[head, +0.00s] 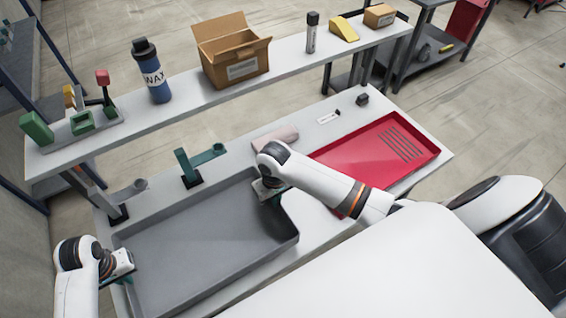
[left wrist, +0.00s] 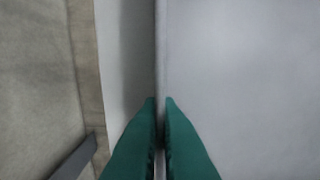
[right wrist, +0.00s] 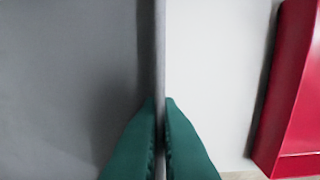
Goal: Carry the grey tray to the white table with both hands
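The grey tray (head: 210,240) is shallow with raised walls, at the lower left of the head view. It appears level, over the white bench (head: 425,145); I cannot tell whether it touches the bench. My left gripper (head: 131,277) is at its left wall; in the left wrist view its green fingers (left wrist: 161,102) are closed on either side of the tray's rim (left wrist: 161,50). My right gripper (head: 268,190) is at its right wall; in the right wrist view its green fingers (right wrist: 160,102) pinch the rim (right wrist: 160,50). The right fingers are partly hidden in the head view.
A red tray (head: 365,160) lies right of the grey tray. Green fixtures (head: 190,170) stand behind it. A raised shelf (head: 195,110) across the back holds a blue WAX bottle (head: 153,80) and an open cardboard box (head: 240,68). A dark table (head: 415,65) stands at the back right.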

